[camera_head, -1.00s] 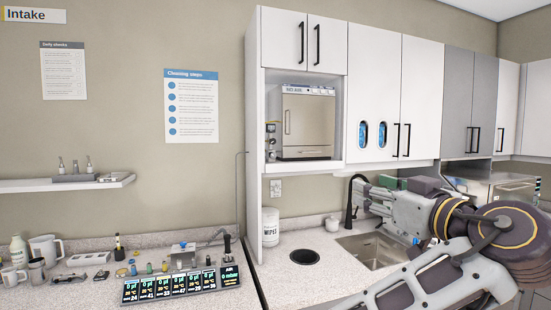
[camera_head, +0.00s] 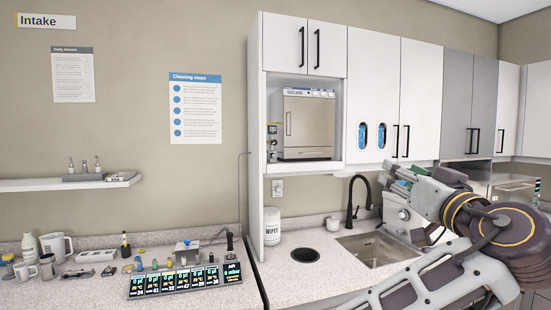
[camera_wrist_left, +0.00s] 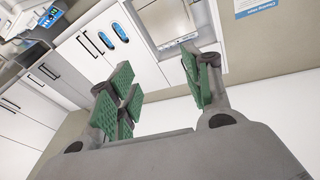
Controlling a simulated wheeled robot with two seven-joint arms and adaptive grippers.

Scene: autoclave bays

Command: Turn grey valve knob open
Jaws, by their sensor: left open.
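Small knob-like fittings (camera_head: 272,142) stand in the cabinet niche, left of the beige-doored autoclave (camera_head: 309,124). They are too small for me to tell which is the grey valve knob or how it is turned. My left gripper (camera_head: 405,180) is at the right, in front of the cabinets and above the sink area, well right of the niche. In the left wrist view the left gripper (camera_wrist_left: 160,72) is open, with green pads apart and nothing between them. The niche shows at the top of that tilted view. My right gripper is not in view.
A sink (camera_head: 375,248) with a black faucet (camera_head: 354,200) is set in the counter below. A wipes tub (camera_head: 271,226) stands under the niche. A display panel (camera_head: 185,281) and several small items crowd the left counter. The space before the niche is clear.

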